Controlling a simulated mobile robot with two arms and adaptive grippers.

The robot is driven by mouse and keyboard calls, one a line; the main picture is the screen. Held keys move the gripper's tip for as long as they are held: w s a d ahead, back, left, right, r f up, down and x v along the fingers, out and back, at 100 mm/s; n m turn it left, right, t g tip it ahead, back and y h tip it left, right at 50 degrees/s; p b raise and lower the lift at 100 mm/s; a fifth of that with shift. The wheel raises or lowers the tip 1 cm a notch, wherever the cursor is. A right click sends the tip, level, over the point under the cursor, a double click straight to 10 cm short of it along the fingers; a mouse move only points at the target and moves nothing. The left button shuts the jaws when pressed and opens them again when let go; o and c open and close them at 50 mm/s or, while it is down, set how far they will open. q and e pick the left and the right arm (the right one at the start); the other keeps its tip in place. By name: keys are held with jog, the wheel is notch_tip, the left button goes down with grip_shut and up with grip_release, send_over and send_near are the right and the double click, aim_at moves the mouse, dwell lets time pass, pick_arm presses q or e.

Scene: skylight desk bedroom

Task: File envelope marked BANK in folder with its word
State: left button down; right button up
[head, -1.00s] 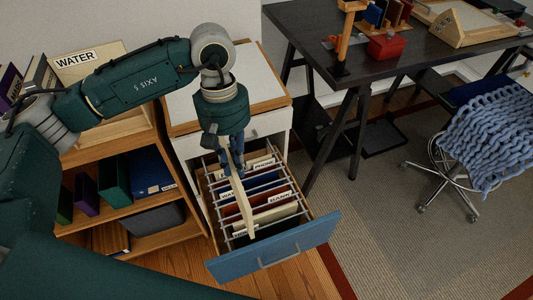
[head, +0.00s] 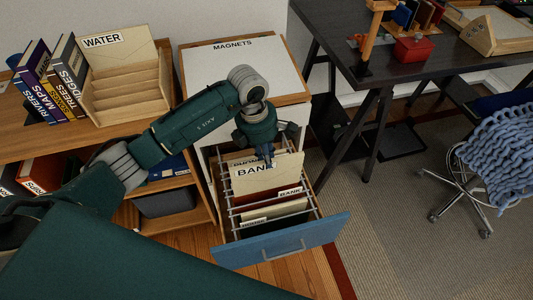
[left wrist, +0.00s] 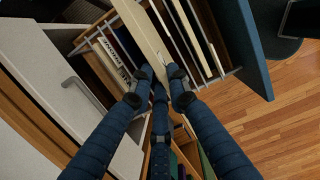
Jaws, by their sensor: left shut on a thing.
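The cream envelope marked BANK (head: 285,172) is upright above the open drawer, its word facing the head camera. My left gripper (head: 267,160) is shut on its top edge. In the left wrist view, the fingers (left wrist: 160,82) pinch the envelope (left wrist: 146,33), seen nearly edge-on. The folder tab marked BANK (head: 290,191) shows just below and in front of the envelope in the head view. The envelope hides several folders behind it. I cannot tell whether its lower edge is inside a folder. My right gripper is not in view.
The blue-fronted drawer (head: 283,243) stands open with metal rails and a front folder tab marked HOME (head: 254,223). The cabinet top reads MAGNETS (head: 232,44). A wooden sorter with a WATER envelope (head: 102,40) stands left beside books. A dark desk (head: 464,65) stands right.

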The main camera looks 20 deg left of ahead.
aim_at(267, 180)
pick_arm(q)
notch_tip(267, 180, down, 2)
jog(key=shift+f+b, duration=0.1)
jog(key=shift+b, duration=0.4)
notch_tip(267, 180, down, 7)
jog(key=b, duration=0.5)
jog(key=shift+b, duration=0.3)
notch_tip(267, 180, down, 3)
jog(key=b, duration=0.2)
jog(key=shift+b, duration=0.3)
jog(key=shift+f+b, duration=0.5)
jog(key=shift+f, duration=0.05)
jog(key=c, duration=1.6)
grip_release()
jog(key=r, duration=0.4)
jog(key=a+r, duration=0.1)
jog(key=r, duration=0.3)
jog(key=s+r, duration=0.1)
jog(key=r, duration=0.3)
jog(key=shift+a, duration=0.25)
